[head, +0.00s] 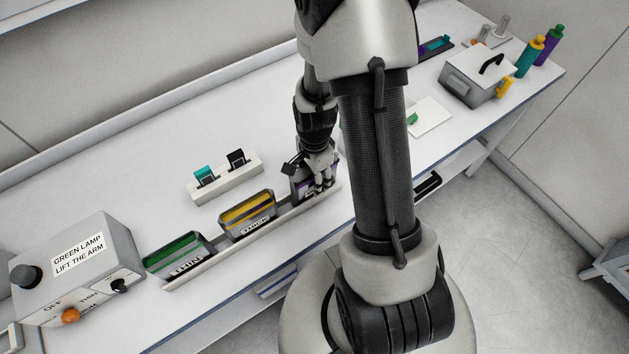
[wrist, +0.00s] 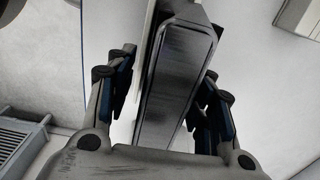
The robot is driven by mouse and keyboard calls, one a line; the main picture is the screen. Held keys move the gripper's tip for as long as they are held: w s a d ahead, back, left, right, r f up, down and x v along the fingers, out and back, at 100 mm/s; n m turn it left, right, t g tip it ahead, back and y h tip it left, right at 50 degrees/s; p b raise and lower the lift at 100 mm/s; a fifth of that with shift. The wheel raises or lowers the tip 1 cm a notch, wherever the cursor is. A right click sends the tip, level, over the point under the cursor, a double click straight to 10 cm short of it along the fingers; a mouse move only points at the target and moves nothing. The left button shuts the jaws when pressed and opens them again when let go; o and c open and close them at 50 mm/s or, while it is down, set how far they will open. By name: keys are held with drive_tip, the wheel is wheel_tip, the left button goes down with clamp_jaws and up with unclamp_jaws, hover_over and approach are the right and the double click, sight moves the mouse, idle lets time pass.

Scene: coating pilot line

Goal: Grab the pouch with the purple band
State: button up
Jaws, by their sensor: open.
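The pouch with the purple band (head: 302,186) stands at the right end of a light rail (head: 232,246) on the bench. It is partly hidden by my gripper. My gripper (head: 315,174) is over this pouch, its fingers at the pouch's top. In the wrist view the dark grey pouch (wrist: 176,75) sits between my open fingers (wrist: 166,84), with a finger on each side and a gap visible at the left. Its band does not show there. To its left in the rail stand a yellow-banded pouch (head: 248,214) and a green-banded pouch (head: 178,254).
A white holder (head: 225,180) with a teal and a black piece stands behind the rail. A labelled control box (head: 78,262) with knobs is at the left. A grey lidded box (head: 474,80) and bottles stand far right. The bench's front edge runs close to the rail.

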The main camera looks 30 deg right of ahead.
drive_tip(key=shift+f, duration=0.95)
clamp_jaws()
drive_tip(key=shift+r, duration=0.15)
